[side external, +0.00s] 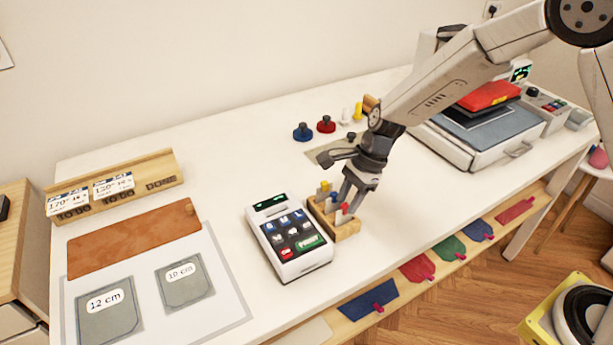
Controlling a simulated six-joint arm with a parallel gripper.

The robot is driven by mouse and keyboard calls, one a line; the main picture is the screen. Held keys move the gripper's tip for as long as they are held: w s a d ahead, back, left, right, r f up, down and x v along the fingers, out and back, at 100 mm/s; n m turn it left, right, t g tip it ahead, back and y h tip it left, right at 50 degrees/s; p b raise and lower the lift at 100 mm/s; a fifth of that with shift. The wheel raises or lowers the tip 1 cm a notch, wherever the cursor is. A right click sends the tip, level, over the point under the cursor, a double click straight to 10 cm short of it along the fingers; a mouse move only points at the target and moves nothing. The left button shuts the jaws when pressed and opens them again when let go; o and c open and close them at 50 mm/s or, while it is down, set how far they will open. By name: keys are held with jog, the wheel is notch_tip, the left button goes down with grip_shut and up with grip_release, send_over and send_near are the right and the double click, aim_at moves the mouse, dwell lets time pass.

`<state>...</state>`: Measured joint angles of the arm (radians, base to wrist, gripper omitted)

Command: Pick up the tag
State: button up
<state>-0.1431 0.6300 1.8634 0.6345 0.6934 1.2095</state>
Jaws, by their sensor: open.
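My gripper (352,205) is open and points down over the right end of a small wooden block (347,229). Several small upright pieces stand in the block, with yellow, blue and red tops; they may be tags. The red-topped piece (344,209) is right at my fingertips; I cannot tell whether they touch it. The yellow-topped piece (324,187) stands at the block's far end. Two white printed cards, one marked 170° (67,201) and one marked 120° (113,186), lean on a wooden rack at the left.
A white keypad device (290,262) stands close left of the block. Blue (303,132) and red (326,124) knobbed discs lie behind. A press with a red top (490,96) is at the back right. Coloured cloth pieces (418,269) hang along the front edge. Table right of the block is clear.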

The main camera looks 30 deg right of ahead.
aim_at(346, 205)
jog(key=shift+x, duration=2)
grip_shut()
